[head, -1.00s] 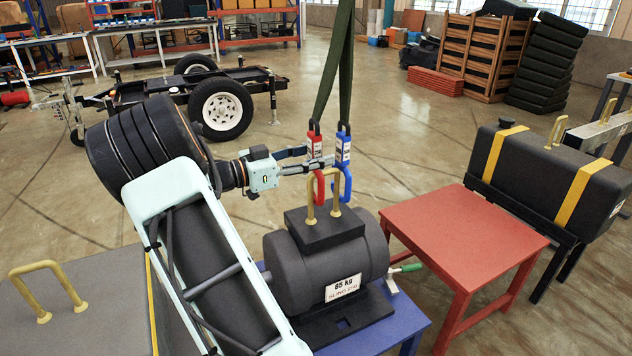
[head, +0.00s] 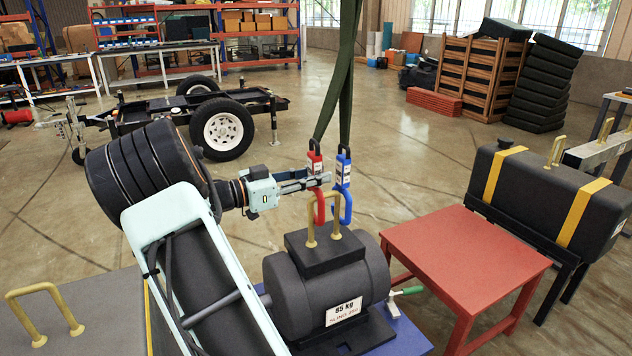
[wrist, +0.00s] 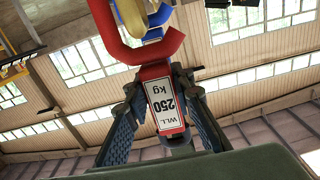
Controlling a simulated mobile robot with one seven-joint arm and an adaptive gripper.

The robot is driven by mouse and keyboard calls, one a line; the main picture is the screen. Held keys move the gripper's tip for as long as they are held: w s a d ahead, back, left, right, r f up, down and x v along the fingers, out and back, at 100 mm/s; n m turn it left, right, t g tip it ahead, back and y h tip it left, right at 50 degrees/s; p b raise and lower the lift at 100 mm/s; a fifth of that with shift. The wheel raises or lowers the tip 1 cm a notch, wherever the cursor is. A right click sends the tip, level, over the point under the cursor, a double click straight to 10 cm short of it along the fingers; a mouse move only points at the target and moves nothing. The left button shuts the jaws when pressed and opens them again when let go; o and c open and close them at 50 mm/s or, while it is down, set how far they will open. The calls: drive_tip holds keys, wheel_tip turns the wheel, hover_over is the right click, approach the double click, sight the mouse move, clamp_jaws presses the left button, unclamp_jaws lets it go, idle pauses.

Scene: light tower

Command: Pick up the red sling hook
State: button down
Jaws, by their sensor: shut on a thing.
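The red sling hook (head: 319,204) hangs from a dark green sling (head: 344,80). My gripper (head: 318,181) comes from the left and is shut on the hook's red upper body. In the wrist view the red sling hook (wrist: 135,50) shows a white "WLL 250 kg" label, with the gripper's fingers (wrist: 162,105) on both sides of it. The blue sling hook (head: 342,202) hangs just to the right. The hooks are at the tan lifting handle (head: 337,222) of the black 85 kg motor (head: 325,290). Whether the red hook still bears on that handle is hard to tell.
The motor stands on a blue table (head: 408,340). A red table (head: 465,258) is empty at right, beside a black tank with yellow straps (head: 550,195). A grey surface with a tan handle (head: 45,315) lies at front left. A trailer (head: 185,115) stands behind.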

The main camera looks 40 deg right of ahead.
sight(321, 168)
wheel_tip(321, 168, up, 3)
drive_tip(key=shift+f, duration=0.15)
drive_tip(key=shift+s+r, duration=0.2)
drive_tip(key=shift+s, duration=0.05)
drive_tip(key=s+a+p, duration=0.1)
drive_tip(key=s+a, duration=0.2)
drive_tip(key=s, duration=0.5)
drive_tip(key=s+a+p, duration=0.1)
drive_tip(key=s+a, duration=0.1)
drive_tip(key=s, duration=0.6)
drive_tip(key=shift+w+d+f+b, duration=0.2)
drive_tip(key=shift+w+d+b, duration=0.35)
drive_tip(key=shift+w+d, duration=1.35)
drive_tip(key=shift+w+d+f+b, duration=0.2)
drive_tip(key=shift+w+d+b, duration=0.35)
drive_tip(key=shift+w, duration=2.65)
drive_tip(key=shift+w+d+f+b, duration=0.2)
drive_tip(key=shift+w+d+b, duration=0.35)
drive_tip(key=shift+w+d, duration=1.35)
drive_tip(key=shift+w+a+b, duration=0.55)
drive_tip(key=shift+a+b, duration=0.2)
drive_tip(key=shift+b, duration=0.1)
